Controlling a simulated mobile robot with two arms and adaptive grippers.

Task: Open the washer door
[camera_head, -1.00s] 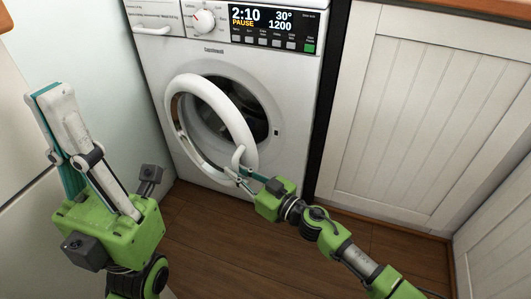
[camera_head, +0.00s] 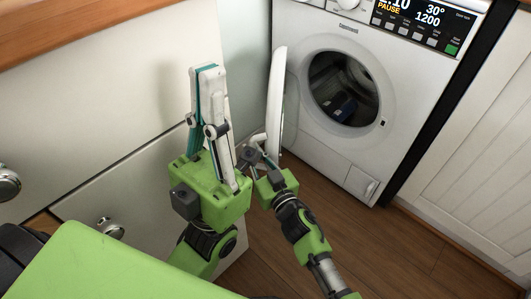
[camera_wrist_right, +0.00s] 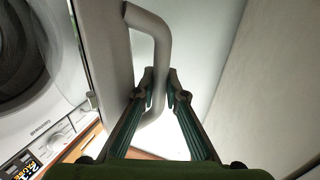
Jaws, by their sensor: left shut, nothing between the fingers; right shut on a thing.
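The white washer (camera_head: 325,160) stands at the upper right of the head view. Its round door (camera_head: 277,95) stands wide open, seen nearly edge-on, left of the dark drum opening (camera_head: 342,85). My right gripper (camera_head: 256,152) is at the lower part of the door's free side. In the right wrist view, its fingers (camera_wrist_right: 160,85) are on either side of the curved door handle (camera_wrist_right: 160,40), shut on it. My left gripper (camera_head: 206,70) points up, shut and empty, left of the door. The right fingertips are small and partly hidden in the head view.
White drawers with round knobs (camera_head: 108,228) and a wooden worktop (camera_head: 90,28) are on the left, close to my left arm. A panelled white cabinet (camera_head: 475,150) is on the right. The wooden floor (camera_head: 390,250) in front of the washer is clear.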

